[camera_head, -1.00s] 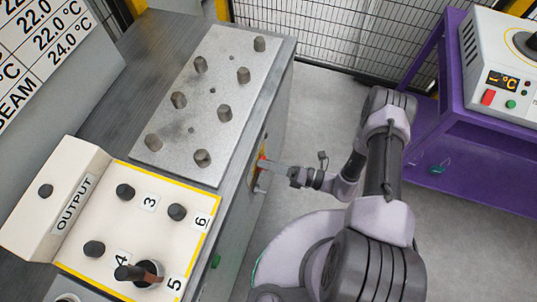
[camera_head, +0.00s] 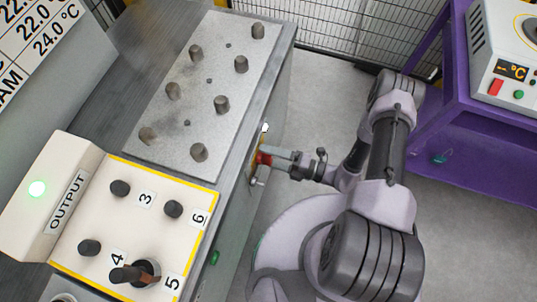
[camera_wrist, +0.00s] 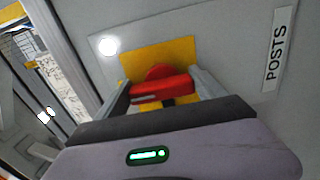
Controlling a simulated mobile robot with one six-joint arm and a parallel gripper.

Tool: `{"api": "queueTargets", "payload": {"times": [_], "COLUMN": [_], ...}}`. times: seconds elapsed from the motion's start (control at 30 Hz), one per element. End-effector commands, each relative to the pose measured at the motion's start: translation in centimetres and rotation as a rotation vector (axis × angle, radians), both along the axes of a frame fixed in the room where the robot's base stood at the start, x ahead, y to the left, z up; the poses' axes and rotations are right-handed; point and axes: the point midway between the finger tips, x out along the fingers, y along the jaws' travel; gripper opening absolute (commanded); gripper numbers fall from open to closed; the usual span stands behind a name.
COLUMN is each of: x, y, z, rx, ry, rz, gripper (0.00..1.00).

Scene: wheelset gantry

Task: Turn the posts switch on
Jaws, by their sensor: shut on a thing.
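The posts switch is a red handle (camera_wrist: 162,88) on a yellow plate (camera_wrist: 140,62), beside the label "POSTS" (camera_wrist: 277,50) in the wrist view. A round white lamp (camera_wrist: 108,46) glows at the plate's upper left corner. My gripper (camera_wrist: 163,92) is shut on the red handle, one finger on each side. In the head view my gripper (camera_head: 270,159) reaches the switch on the side of the bench, where the red handle (camera_head: 262,158) shows partly. A lit white lamp (camera_head: 265,128) shows above it.
The bench top holds a grey plate (camera_head: 210,75) with several dark posts. A purple stand (camera_head: 470,140) is at the right; floor between is clear.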

Motion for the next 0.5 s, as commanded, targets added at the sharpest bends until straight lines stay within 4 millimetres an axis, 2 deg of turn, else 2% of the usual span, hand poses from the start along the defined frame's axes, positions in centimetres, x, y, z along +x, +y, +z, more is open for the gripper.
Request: {"api": "queueTargets", "payload": {"times": [0.33, 0.37, 0.43, 0.5], "x": [-0.12, -0.12, -0.10, -0.09], "y": [0.04, 0.04, 0.04, 0.03], "z": [-0.06, -0.06, -0.05, -0.04], "rx": [0.003, 0.003, 0.002, 0.002], "ry": [0.008, 0.008, 0.007, 0.006], "rz": [0.001, 0.000, 0.000, 0.000], "gripper": [0.07, 0.86, 1.00, 1.00]}}
